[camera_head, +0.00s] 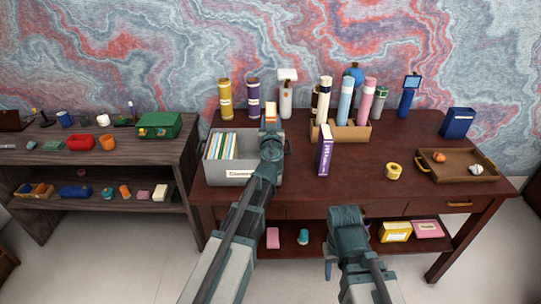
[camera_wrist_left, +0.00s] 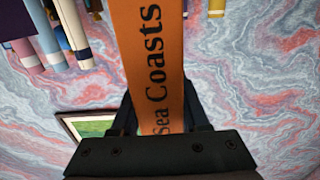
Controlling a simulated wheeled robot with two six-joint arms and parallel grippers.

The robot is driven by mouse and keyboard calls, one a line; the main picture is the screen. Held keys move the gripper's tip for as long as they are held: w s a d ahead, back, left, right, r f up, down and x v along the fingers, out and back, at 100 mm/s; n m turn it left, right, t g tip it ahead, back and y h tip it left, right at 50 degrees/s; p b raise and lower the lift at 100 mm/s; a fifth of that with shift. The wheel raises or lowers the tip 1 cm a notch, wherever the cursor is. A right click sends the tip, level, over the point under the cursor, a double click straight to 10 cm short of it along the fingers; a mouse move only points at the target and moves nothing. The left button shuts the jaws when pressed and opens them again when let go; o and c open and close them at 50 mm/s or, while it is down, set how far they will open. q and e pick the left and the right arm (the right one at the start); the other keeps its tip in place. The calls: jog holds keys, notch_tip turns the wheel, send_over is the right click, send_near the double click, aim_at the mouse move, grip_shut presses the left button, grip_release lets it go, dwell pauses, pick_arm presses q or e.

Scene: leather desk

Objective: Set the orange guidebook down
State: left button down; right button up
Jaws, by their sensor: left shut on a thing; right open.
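The orange guidebook (camera_wrist_left: 152,60), with "Sea Coasts" printed on its spine, is held between the fingers of my left gripper (camera_wrist_left: 160,120) in the left wrist view. In the head view a small part of the guidebook (camera_head: 271,110) shows beyond my left gripper (camera_head: 271,126), and the wrist hides the rest. It is at the back of the desk, by the right side of a grey file box (camera_head: 240,179). I cannot tell whether it touches the desk. My right gripper (camera_head: 329,262) is open and empty in front of the desk, low and partly hidden by its own wrist.
The file box holds several thin books (camera_head: 222,146). A purple book (camera_head: 325,150) stands upright in front of a wooden holder (camera_head: 352,131) with tubes. Several bottles stand along the back. A yellow tape roll (camera_head: 394,171) and a wooden tray (camera_head: 432,174) are at right. The desk's middle front (camera_head: 345,188) is clear.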

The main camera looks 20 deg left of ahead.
pick_arm(q)
notch_tip(320, 180, down, 6)
jog(key=b, duration=0.4)
jog(key=shift+f+b, duration=0.1)
jog(key=shift+b, duration=0.3)
notch_tip(320, 180, down, 4)
jog(key=b, duration=0.4)
jog(key=shift+f, duration=0.1)
jog(key=c, duration=0.8)
grip_release()
jog(key=shift+c, duration=0.2)
jog(key=o, duration=0.4)
jog(key=shift+o, duration=0.2)
